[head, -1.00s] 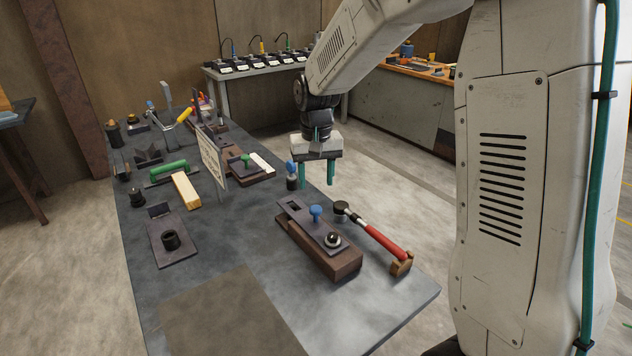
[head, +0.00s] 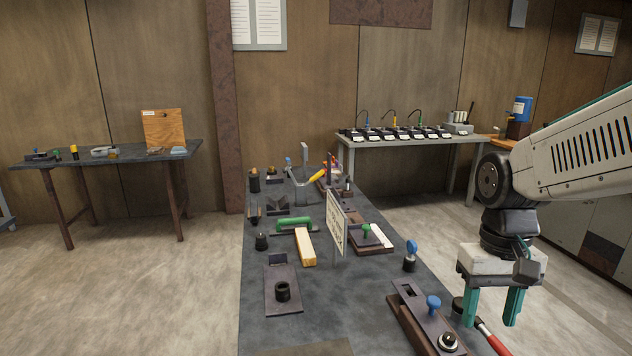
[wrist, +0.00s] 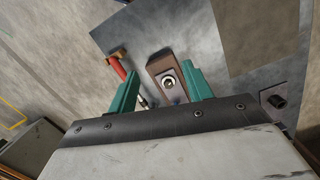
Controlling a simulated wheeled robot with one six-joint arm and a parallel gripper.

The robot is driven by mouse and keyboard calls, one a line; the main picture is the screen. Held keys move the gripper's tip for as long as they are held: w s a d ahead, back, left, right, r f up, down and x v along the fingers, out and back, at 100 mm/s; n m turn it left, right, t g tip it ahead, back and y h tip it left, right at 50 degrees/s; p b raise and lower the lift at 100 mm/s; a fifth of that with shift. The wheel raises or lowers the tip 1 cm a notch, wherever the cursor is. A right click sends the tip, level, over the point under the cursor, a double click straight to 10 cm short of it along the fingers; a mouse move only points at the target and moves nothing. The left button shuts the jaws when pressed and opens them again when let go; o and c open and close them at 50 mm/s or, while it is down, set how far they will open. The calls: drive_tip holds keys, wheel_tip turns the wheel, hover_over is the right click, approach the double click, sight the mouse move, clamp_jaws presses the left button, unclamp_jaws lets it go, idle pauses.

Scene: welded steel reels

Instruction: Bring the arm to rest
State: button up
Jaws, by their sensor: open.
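My gripper (head: 492,306) is open and empty, its two teal fingers pointing down. In the head view it hangs at the right edge of the long dark workbench (head: 352,308). In the wrist view the teal fingers (wrist: 160,92) stand apart, with the bench below. Seen between and beyond them is a brown block fixture (wrist: 168,74) with a round metal fitting. The same fixture (head: 412,318) shows in the head view with a blue knob.
The bench also holds a sign plate (head: 336,226), a green-handled tool (head: 296,222), a wooden block (head: 305,246) and a blue-topped tool (head: 411,252). A rear table (head: 405,141) carries several small devices. Another table (head: 110,158) stands at left. Floor is clear left of the bench.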

drive_tip(key=s+r+t, duration=0.2)
drive_tip(key=s+r, duration=0.2)
drive_tip(key=s, duration=0.8)
drive_tip(key=shift+s+a+n+t, duration=0.25)
drive_tip(key=shift+s+n+t, duration=0.05)
drive_tip(key=shift+s+t, duration=0.1)
